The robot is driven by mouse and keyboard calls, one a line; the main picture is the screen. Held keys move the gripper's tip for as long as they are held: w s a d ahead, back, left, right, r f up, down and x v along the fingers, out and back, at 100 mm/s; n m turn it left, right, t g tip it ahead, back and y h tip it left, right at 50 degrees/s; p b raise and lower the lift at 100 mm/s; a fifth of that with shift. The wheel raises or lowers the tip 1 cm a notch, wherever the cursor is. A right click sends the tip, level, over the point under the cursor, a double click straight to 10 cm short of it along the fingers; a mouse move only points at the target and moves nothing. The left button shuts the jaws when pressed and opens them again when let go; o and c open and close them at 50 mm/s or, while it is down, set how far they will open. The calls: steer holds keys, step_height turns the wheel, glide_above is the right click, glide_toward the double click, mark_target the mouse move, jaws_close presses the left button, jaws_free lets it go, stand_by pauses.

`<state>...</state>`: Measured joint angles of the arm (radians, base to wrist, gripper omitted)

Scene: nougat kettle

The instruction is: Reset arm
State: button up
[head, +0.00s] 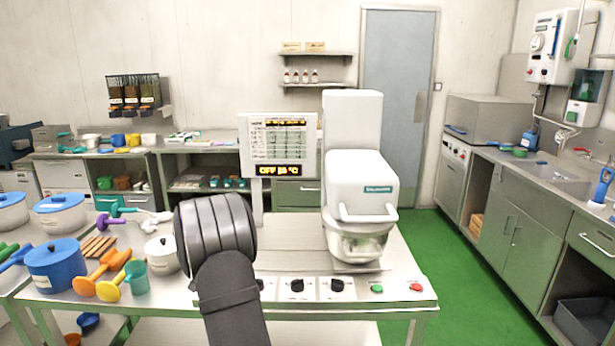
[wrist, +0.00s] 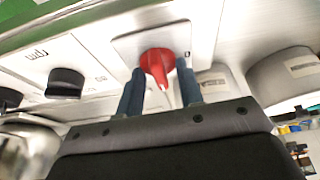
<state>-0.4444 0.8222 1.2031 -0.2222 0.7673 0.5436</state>
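In the wrist view, the two blue-grey fingers of my gripper (wrist: 161,92) stand apart on either side of a red knob (wrist: 158,62) on the control panel. Gaps show beside the knob's narrow tip, so the gripper looks open around it; contact at the knob's base is unclear. In the head view, my dark arm (head: 228,285) rises from the bottom edge in front of the panel. It hides the red knob and my fingers there.
The white kettle machine (head: 362,190) stands right of my arm, with a display (head: 278,145) behind. Black knobs (head: 337,285), a green button (head: 376,289) and a red button (head: 416,287) line the panel. Left are a blue pot (head: 53,268), a white pot (head: 160,255) and scoops.

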steer(key=shift+d+r+n+y, duration=0.15)
steer(key=shift+n+y, duration=0.55)
steer(key=shift+n, duration=1.2)
steer(key=shift+n+g+y, duration=0.5)
steer(key=shift+n+y, duration=0.2)
steer(key=shift+n, duration=1.3)
